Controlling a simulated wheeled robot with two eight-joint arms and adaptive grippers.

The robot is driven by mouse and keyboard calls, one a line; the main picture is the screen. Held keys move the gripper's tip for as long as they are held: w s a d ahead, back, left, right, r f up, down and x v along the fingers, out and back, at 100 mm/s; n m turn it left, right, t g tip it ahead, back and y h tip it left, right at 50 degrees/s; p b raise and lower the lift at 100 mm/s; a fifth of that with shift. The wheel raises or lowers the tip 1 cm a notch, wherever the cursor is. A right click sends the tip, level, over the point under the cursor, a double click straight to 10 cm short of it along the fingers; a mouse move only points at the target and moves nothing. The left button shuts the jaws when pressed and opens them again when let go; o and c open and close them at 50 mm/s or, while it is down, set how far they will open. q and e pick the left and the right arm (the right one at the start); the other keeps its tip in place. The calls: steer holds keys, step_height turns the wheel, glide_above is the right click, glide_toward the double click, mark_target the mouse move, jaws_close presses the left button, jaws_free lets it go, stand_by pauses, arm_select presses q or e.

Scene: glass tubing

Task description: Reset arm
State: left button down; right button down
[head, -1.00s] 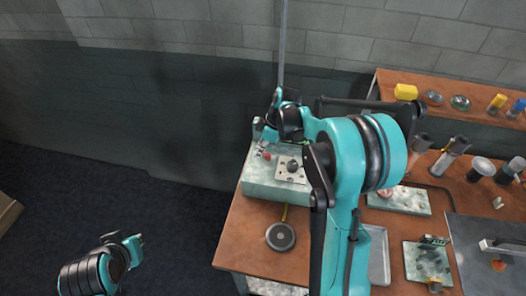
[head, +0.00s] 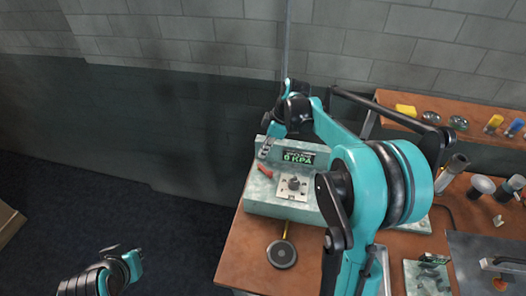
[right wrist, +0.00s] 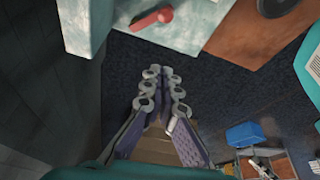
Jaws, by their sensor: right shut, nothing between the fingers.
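My right gripper (head: 264,150) is shut and empty at the upper left corner of a pale box-shaped device, seen small in the head view. In the right wrist view its two jointed fingers (right wrist: 162,78) are together above dark floor, with nothing between them. The device (right wrist: 85,28) lies beyond the fingertips there, apart from them in the picture. My right arm (head: 365,185) reaches across the bench from the lower right. My left arm (head: 100,275) shows only in part at the lower left; I cannot see its gripper.
The device (head: 262,203) has a "0 KPA" display (head: 298,158), a red lever (head: 265,171) and a knob. A black round paddle (head: 282,254) lies on the brown bench (head: 240,250). A grey wall stands behind.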

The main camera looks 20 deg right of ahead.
steer(key=shift+s, duration=0.1)
steer(key=s+a+f+m+t+h+b, duration=0.1)
steer(key=s+a+f+m+b, duration=0.1)
steer(key=s, duration=0.5)
steer(key=s+a+f+m+t+h+b, duration=0.1)
steer(key=s+a+f+m+t+b, duration=0.1)
steer(key=s+m, duration=0.4)
steer(key=s+a+f+m+t+h+b, duration=0.1)
steer(key=s+a+f+m+t+b, duration=0.1)
steer(key=s, duration=0.6)
steer(key=f+m+b, duration=0.1)
steer(key=m+b, duration=0.1)
steer(key=shift+s+a+f+m+h+b, duration=0.2)
steer(key=shift+s+f+m+h+b, duration=0.1)
steer(key=shift+s+m+b, duration=0.1)
